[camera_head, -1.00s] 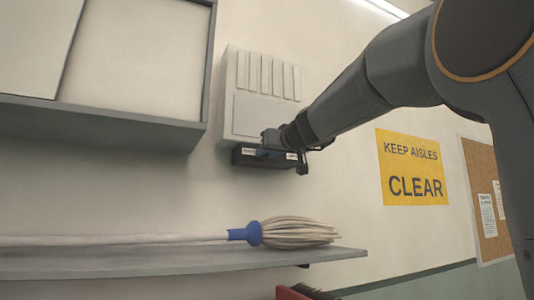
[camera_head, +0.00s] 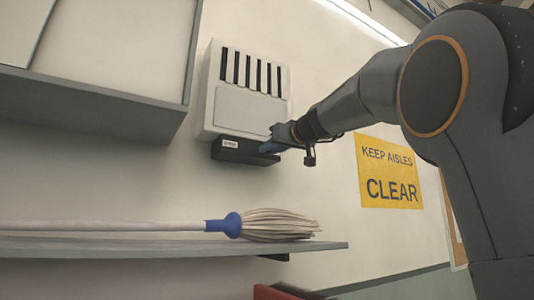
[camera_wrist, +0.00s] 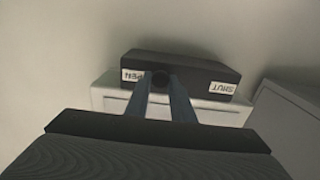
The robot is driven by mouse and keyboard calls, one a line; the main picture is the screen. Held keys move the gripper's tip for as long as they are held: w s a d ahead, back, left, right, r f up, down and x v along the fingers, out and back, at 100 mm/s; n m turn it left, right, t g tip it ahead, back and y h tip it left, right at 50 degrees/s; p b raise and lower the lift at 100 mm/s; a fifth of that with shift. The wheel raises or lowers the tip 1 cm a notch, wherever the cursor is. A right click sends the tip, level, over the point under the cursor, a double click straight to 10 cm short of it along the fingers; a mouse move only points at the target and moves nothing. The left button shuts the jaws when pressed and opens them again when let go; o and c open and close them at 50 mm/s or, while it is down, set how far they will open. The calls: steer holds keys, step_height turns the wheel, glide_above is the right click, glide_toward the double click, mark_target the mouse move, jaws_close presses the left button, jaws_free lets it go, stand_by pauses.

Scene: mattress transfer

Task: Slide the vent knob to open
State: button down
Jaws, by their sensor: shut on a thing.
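The vent (camera_head: 246,108) is a pale wall box with dark slots showing along its upper part. Below it is a black rail (camera_head: 232,153). In the wrist view, the rail (camera_wrist: 195,72) has a SHUT label (camera_wrist: 221,88) at the right and a partly covered label, apparently OPEN (camera_wrist: 131,75), at the left. My gripper (camera_head: 270,147) is at the rail's right end in the head view. The dark round vent knob (camera_wrist: 160,79) sits between its two blue-grey fingers (camera_wrist: 160,87), beside the OPEN label. The fingers are shut on it. The knob is hidden in the head view.
A shelf (camera_head: 150,248) below carries a mop (camera_head: 275,225) with a blue collar. A grey-framed cabinet (camera_head: 100,110) hangs at the upper left. A yellow sign (camera_head: 388,175) is on the wall at the right. The wall between vent and shelf is clear.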

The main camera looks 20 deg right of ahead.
steer(key=shift+d, duration=0.15)
steer(key=c, duration=1.6)
jaws_free()
steer(key=shift+d, duration=0.25)
steer(key=shift+o, duration=0.2)
steer(key=shift+a, duration=0.15)
steer(key=b+v, duration=0.3)
steer(key=v, duration=0.4)
steer(key=shift+s+b, duration=0.35)
steer(key=shift+s, duration=0.05)
